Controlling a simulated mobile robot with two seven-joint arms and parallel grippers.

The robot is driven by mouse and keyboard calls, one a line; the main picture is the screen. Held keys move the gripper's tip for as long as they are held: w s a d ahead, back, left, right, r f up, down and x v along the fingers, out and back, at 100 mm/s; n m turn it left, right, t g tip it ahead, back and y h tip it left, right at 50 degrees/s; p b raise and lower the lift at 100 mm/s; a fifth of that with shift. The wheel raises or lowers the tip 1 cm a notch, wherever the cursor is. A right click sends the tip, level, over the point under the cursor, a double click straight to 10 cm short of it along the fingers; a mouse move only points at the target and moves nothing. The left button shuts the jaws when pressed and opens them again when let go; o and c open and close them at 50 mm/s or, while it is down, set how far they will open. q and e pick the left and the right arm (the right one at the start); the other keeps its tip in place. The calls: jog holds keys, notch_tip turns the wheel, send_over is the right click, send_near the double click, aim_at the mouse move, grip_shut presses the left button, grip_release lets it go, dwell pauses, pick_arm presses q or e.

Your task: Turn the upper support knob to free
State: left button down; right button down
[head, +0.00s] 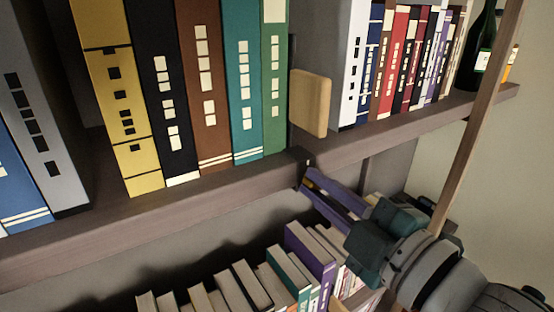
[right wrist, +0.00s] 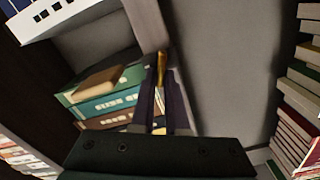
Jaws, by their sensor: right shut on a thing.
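My right gripper (head: 308,183) reaches in from the lower right, just under the front edge of the upper shelf (head: 215,196). Its two purple fingers are closed on a small yellow-brass piece, which looks like the support knob (head: 313,185). In the right wrist view the knob (right wrist: 161,66) shows between the fingertips of my right gripper (right wrist: 161,78). The fingers hide part of the knob, so how far it is turned cannot be told. My left gripper is not in view.
Several tall books (head: 160,95) stand on the upper shelf beside a wooden block (head: 311,103). Smaller books and a dark green bottle (head: 482,50) stand further right. A slanted wooden post (head: 475,130) rises near my right arm. Books (head: 240,290) fill the shelf below.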

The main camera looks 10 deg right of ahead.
jog(key=n, duration=0.2)
jog(key=n+b, duration=0.1)
jog(key=n, duration=0.1)
jog(key=shift+f+n, duration=0.35)
jog(key=shift+n, duration=0.05)
dwell(0.4)
jog(key=c, duration=0.9)
grip_release()
jog(key=shift+r, duration=0.1)
jog(key=v, duration=1)
jog(key=shift+b, duration=0.4)
